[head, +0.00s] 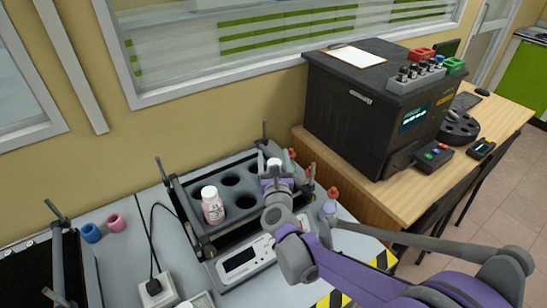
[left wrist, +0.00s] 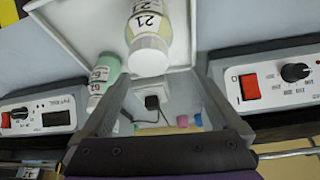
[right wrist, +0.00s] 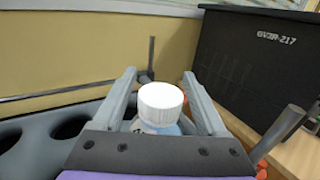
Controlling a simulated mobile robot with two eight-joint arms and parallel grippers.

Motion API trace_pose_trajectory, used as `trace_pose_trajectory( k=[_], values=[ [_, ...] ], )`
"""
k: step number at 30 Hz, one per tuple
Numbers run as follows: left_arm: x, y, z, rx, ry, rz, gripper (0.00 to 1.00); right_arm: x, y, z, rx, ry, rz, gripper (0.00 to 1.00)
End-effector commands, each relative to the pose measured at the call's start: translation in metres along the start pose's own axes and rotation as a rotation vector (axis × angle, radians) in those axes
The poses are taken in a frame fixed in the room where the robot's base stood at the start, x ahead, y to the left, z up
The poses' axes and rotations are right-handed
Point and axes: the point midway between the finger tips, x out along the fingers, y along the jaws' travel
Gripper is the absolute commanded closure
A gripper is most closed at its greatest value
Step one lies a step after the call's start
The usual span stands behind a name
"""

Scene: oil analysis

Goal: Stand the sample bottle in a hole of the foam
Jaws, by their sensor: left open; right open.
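The dark foam block (head: 224,228) with round holes sits in a black-framed unit on the bench. A white-capped bottle (head: 212,205) with a pinkish body stands upright in its left part. My right gripper (head: 277,182) is at the foam's right end. In the right wrist view its fingers (right wrist: 158,76) are open on both sides of another white-capped bottle (right wrist: 160,100). That bottle's base is hidden. In the left wrist view my left gripper (left wrist: 164,80) is open near bottles labelled 21 (left wrist: 149,45) and 62 (left wrist: 103,78). The left gripper is outside the head view.
A large black analyser (head: 375,105) stands on the wooden table at right.

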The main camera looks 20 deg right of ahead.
Motion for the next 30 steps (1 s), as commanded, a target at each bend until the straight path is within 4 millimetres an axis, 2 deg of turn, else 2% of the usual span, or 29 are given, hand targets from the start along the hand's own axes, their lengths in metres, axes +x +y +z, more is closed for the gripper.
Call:
trace_pose_trajectory(
  k=[5,8,18,21,25,30],
  values=[
    [-0.003,0.000,-0.002,0.000,0.001,0.000,0.02,0.000,0.000,0.005,0.000,0.000,0.000,0.25],
    [-0.002,0.000,-0.001,0.000,0.001,0.000,0.02,-0.013,0.000,0.004,0.001,-0.001,0.001,0.25],
    [-0.002,0.000,-0.001,0.000,0.001,0.000,0.02,-0.086,0.001,0.003,0.001,0.000,0.003,0.25],
    [-0.003,0.000,-0.002,0.000,0.001,0.000,0.02,-0.102,0.001,0.004,0.001,0.000,0.003,0.25],
    [-0.003,0.000,-0.002,0.000,0.001,0.000,0.02,-0.115,0.000,0.003,0.001,0.000,0.001,0.25],
    [-0.003,0.000,-0.002,0.000,0.001,0.000,0.02,-0.120,0.000,0.003,0.001,0.000,0.000,0.25]
  ],
)
